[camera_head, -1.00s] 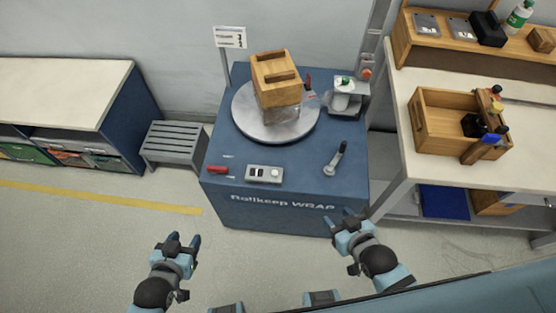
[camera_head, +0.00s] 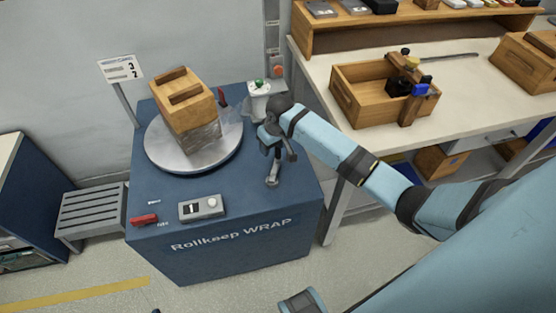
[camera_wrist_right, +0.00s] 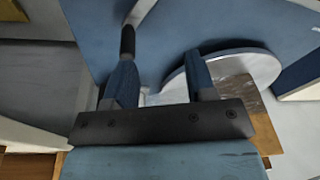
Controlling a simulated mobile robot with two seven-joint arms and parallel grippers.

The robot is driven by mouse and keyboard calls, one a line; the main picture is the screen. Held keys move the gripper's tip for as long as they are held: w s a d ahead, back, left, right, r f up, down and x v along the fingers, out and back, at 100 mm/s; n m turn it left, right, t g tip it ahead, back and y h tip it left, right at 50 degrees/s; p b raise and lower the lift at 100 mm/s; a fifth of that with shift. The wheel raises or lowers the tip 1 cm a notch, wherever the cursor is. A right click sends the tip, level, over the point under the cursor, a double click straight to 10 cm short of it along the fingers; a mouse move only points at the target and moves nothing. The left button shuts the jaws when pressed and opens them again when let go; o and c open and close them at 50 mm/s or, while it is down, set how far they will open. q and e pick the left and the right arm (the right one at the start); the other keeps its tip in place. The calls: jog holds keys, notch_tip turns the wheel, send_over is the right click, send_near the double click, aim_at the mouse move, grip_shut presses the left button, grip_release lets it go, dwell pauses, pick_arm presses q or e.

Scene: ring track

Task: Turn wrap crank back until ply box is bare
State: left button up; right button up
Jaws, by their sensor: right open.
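The ply box (camera_head: 180,92) sits tilted in view on the round turntable (camera_head: 163,158) of the blue wrap machine. Clear film (camera_head: 203,138) shows around its lower part; the upper wood is bare. The crank (camera_head: 272,179) stands on the machine's top at the right. My right gripper (camera_head: 277,147) is open just above the crank and hides its upper end. In the right wrist view, the crank's black handle (camera_wrist_right: 127,40) appears near the tip of the left-hand finger, beyond the open gripper (camera_wrist_right: 160,80); contact cannot be told. My left gripper is not in view.
A film dispenser (camera_head: 260,100) stands behind my right gripper. A control box (camera_head: 201,207) and red handle (camera_head: 144,220) lie at the machine's front. A sign (camera_head: 121,68) stands at back left. A bench with a wooden tote (camera_head: 360,102) is at right, a slatted stand (camera_head: 90,212) at left.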

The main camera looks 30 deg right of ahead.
notch_tip(320, 180, up, 4)
jog(key=g+b, duration=0.2)
send_over(278, 149)
jog(key=w, duration=0.1)
jog(key=shift+m+h, duration=0.4)
jog(key=f+b, duration=0.1)
jog(key=f, duration=0.7)
jog(key=f+b, duration=0.1)
jog(key=f, duration=0.3)
jog(key=shift+d+b, duration=0.3)
jog(key=shift+f, duration=0.25)
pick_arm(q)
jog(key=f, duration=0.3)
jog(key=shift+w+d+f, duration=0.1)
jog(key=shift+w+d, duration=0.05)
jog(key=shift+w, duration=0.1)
pick_arm(e)
jog(key=shift+f, duration=0.3)
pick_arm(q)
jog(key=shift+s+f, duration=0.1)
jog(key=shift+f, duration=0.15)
pick_arm(e)
grip_shut()
